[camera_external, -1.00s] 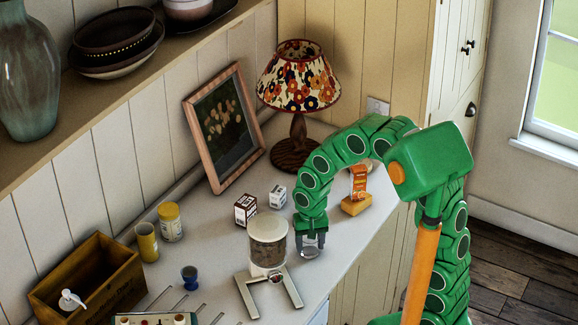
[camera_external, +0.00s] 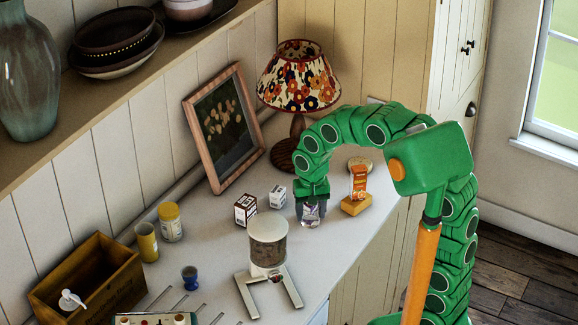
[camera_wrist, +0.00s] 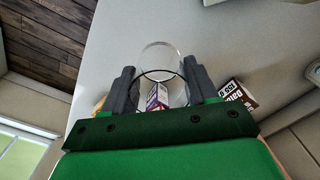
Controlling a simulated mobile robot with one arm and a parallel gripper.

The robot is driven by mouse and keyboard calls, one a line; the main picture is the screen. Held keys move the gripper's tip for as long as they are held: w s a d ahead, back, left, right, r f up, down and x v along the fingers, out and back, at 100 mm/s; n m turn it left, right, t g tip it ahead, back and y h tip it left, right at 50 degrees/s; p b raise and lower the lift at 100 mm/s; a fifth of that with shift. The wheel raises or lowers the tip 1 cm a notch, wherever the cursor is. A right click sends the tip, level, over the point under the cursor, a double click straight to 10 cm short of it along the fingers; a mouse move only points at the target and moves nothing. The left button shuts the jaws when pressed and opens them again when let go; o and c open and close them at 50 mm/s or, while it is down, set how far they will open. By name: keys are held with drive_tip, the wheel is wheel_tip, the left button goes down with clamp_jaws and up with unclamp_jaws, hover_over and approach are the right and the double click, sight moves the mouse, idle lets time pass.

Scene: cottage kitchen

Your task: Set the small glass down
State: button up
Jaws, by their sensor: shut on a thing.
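My gripper (camera_external: 311,212) points down over the pale counter (camera_external: 340,240), shut on the small clear glass (camera_external: 312,221). In the wrist view the glass (camera_wrist: 160,52) sits between the two dark fingers of my gripper (camera_wrist: 160,82). A purple and white printed box shows through the glass (camera_wrist: 157,98). The glass is low over the counter; I cannot tell whether its base touches.
A dark brown and white box (camera_external: 245,210) and a small white box (camera_external: 278,196) stand left of my gripper. A white-lidded dispenser (camera_external: 268,240) is in front of it. An orange packet (camera_external: 359,182) and a yellow block (camera_external: 356,204) are to the right. The lamp (camera_external: 299,80) stands behind.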

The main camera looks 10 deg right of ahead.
wheel_tip(320, 180, up, 6)
drive_tip(key=shift+r, duration=0.1)
drive_tip(key=shift+w+a, duration=1.1)
drive_tip(key=shift+w, duration=9.6)
drive_tip(key=w+a+f, duration=0.2)
drive_tip(key=w+f, duration=0.2)
drive_tip(key=w+a+f, duration=0.2)
drive_tip(key=w+f, duration=0.1)
drive_tip(key=f, duration=0.2)
drive_tip(key=w+a+f, duration=0.2)
drive_tip(key=w+f, duration=0.2)
drive_tip(key=f, duration=0.1)
drive_tip(key=shift+w+f, duration=0.2)
drive_tip(key=shift+w, duration=0.15)
drive_tip(key=shift+w+f, duration=0.2)
drive_tip(key=shift+f, duration=0.1)
drive_tip(key=shift+w+a+f, duration=0.1)
drive_tip(key=shift+f, duration=0.05)
